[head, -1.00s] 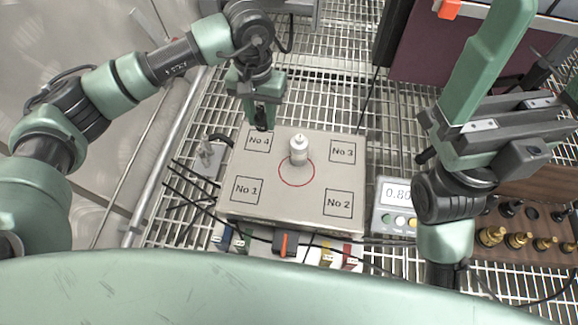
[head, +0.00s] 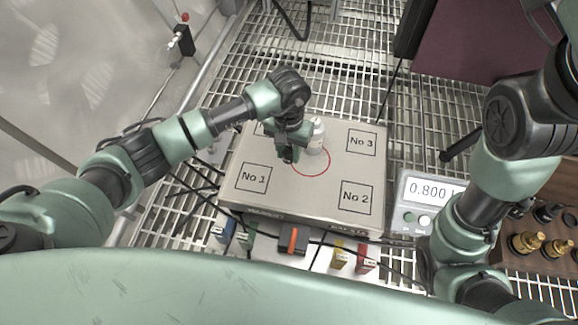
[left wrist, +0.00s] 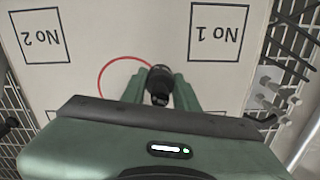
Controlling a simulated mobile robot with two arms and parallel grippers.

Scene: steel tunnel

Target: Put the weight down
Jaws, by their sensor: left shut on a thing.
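My left gripper (head: 287,155) is over the platform, at the left edge of the red circle (head: 325,172). It is shut on a small black weight (left wrist: 158,82), which shows between the fingers in the left wrist view. I cannot tell whether the weight touches the platform (head: 300,200). A white cylinder (head: 316,136) stands upright at the back of the red circle, just right of the gripper. The platform has squares marked No 1, No 2 and No 3; the No 4 square is mostly hidden by my arm. My right gripper is out of view.
A display box (head: 425,190) right of the platform reads 0.800. A wooden rack (head: 545,258) with brass and black weights is at the lower right.

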